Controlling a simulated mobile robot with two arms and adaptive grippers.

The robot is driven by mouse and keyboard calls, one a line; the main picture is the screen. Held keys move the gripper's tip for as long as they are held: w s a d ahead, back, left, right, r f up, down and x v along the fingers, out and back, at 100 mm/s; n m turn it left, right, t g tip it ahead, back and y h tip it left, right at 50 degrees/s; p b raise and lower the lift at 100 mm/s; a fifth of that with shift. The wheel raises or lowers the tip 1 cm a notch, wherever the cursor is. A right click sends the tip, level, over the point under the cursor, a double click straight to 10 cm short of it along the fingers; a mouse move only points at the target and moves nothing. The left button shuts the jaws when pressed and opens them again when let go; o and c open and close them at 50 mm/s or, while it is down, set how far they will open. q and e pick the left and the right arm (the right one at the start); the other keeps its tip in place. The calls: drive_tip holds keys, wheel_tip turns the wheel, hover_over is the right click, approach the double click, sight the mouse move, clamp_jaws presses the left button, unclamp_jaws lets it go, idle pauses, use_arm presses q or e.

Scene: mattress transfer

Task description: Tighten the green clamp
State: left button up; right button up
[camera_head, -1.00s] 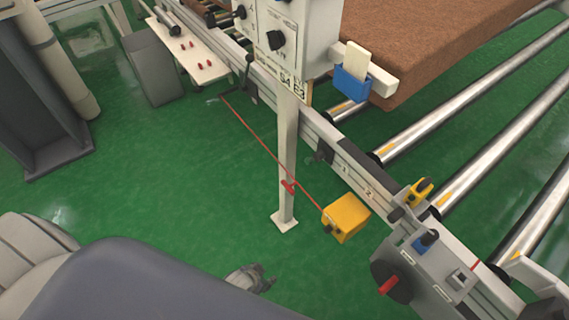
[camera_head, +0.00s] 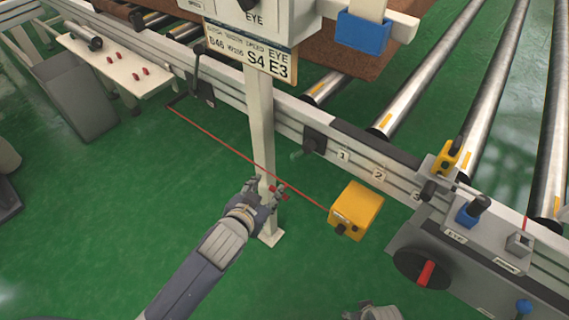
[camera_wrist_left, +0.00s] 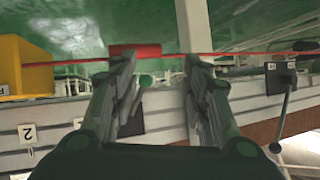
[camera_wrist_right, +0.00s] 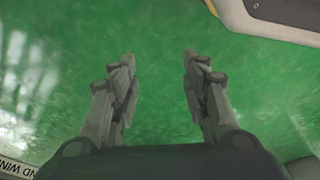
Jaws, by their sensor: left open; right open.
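A small green knob (camera_head: 298,156) sticks out of a dark clamp block (camera_head: 313,142) on the side rail, left of the "1" label. In the left wrist view the green knob (camera_wrist_left: 146,80) shows just beyond and between the fingers. My left gripper (camera_head: 274,192) is open, in front of the white post and left of the green knob in the head view. A red tag (camera_wrist_left: 135,51) on the red cord lies past its left fingertip; contact cannot be told. My right gripper (camera_wrist_right: 158,62) is open and empty over green floor; its tip shows at the head view's bottom edge (camera_head: 372,312).
A taut red cord (camera_head: 225,146) runs along the rail to a yellow box (camera_head: 357,210). A white post (camera_head: 259,130) stands by my left gripper. A control box with a red-handled dial (camera_head: 425,273) is at lower right. Metal rollers (camera_head: 410,90) lie behind the rail.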

sight(293, 159)
use_arm(q)
drive_tip(key=shift+m+t+h, duration=0.4)
drive_tip(key=shift+t+h, duration=0.1)
drive_tip(key=shift+t, duration=0.2)
drive_tip(key=d+r, duration=0.1)
drive_tip(key=w+d+r+b, duration=0.1)
drive_tip(key=d+r, duration=0.1)
drive_tip(key=shift+w+d+r, duration=0.15)
drive_tip(key=shift+w+r, duration=0.05)
drive_tip(key=shift+r, duration=0.1)
drive_tip(key=b+x, duration=0.2)
drive_tip(key=x, duration=0.6)
drive_tip(key=shift+w+d+f, duration=0.15)
drive_tip(key=shift+w+d, duration=0.05)
drive_tip(key=shift+w, duration=0.05)
drive_tip(key=shift+x, duration=0.85)
use_arm(e)
wheel_tip(293, 159, up, 6)
drive_tip(key=w, duration=0.2)
drive_tip(key=shift+w+f, duration=0.15)
use_arm(q)
clamp_jaws()
